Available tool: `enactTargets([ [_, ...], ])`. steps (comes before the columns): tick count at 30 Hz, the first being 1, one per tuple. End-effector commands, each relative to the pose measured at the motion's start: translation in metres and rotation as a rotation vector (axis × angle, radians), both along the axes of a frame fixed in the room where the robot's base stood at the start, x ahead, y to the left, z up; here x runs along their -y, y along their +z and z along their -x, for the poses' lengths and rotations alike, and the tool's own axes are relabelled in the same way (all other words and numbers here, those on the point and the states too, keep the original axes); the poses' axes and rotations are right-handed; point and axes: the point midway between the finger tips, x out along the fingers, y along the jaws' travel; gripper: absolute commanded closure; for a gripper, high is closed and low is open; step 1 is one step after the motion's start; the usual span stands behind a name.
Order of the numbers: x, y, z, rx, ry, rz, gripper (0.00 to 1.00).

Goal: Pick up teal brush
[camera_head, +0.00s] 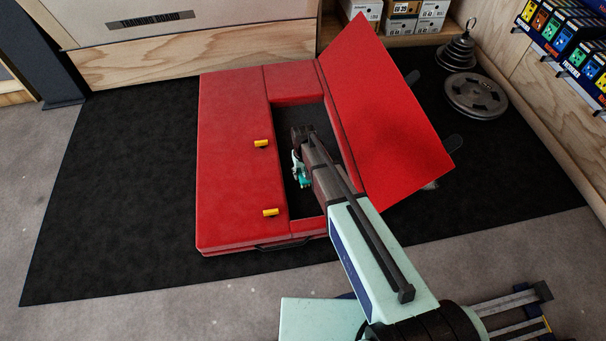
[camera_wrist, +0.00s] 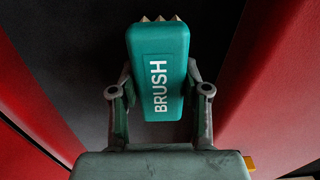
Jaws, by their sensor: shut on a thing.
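The teal brush (camera_wrist: 158,70) is a block marked "BRUSH" with pale pointed bristles at its far end in the wrist view. My gripper (camera_wrist: 158,105) is shut on it, one finger against each side. In the head view the brush (camera_head: 304,179) shows as a small teal patch beside my gripper (camera_head: 300,165), low inside the dark opening of the red crash pad (camera_head: 232,180). My arm hides much of the opening. I cannot tell whether the brush touches the floor of the opening.
The pad's red flap (camera_head: 385,110) stands raised on the right of the opening. Two yellow tabs (camera_head: 262,143) lie on its left part. Weight plates (camera_head: 475,95) and boxes (camera_head: 403,18) are at the back right. The black mat (camera_head: 120,190) is clear on the left.

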Motion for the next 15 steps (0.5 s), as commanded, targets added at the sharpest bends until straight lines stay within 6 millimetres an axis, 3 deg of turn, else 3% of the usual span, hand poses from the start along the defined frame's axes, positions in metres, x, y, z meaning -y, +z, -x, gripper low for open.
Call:
enactTargets([
  [5, 0.000, 0.034, 0.001, 0.002, 0.000, -0.001, 0.92],
  [15, 0.000, 0.123, 0.001, 0.003, 0.000, -0.001, 0.92],
])
